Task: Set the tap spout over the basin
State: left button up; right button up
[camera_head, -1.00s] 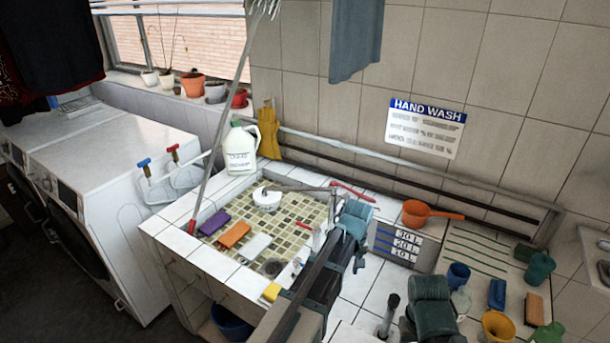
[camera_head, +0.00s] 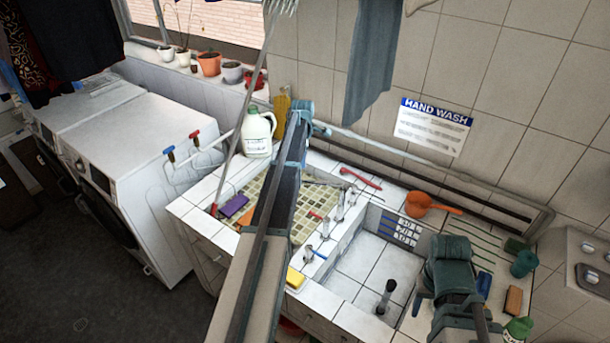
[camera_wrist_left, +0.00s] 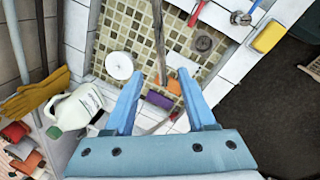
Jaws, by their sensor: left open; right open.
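The tap spout (camera_wrist_left: 158,42) is a thin grey-brown bar in the left wrist view, lying across the mosaic-tiled basin (camera_wrist_left: 130,35). In the head view the mosaic basin (camera_head: 318,199) is partly hidden by my left arm, which also covers most of the spout. My left gripper (camera_wrist_left: 160,73) is open. Its blue fingers stand on either side of the spout's lower end in the wrist view; contact cannot be told. In the head view my left gripper (camera_head: 298,112) is high over the basin's back edge. My right gripper (camera_head: 448,265) is open over the right counter, away from the spout.
A white jug (camera_head: 258,133) and yellow gloves (camera_wrist_left: 38,95) stand by the back wall. A white disc (camera_wrist_left: 118,66), purple block (camera_head: 234,205) and orange block lie in the mosaic basin. A white-tiled basin (camera_head: 385,268) lies to the right. An orange scoop (camera_head: 420,204) sits behind it.

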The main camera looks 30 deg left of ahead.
aim_at(305, 181)
pick_arm(q)
jog(key=f+b, duration=0.4)
jog(key=w+f+b, duration=0.1)
jog(key=f+b, duration=0.4)
jog(key=w+a+f+b, duration=0.1)
jog(key=f+b, duration=0.3)
jog(key=shift+w+f+b, duration=0.2)
jog(key=shift+f+b, duration=0.1)
jog(key=shift+f, duration=0.05)
grip_shut()
dwell(1.2)
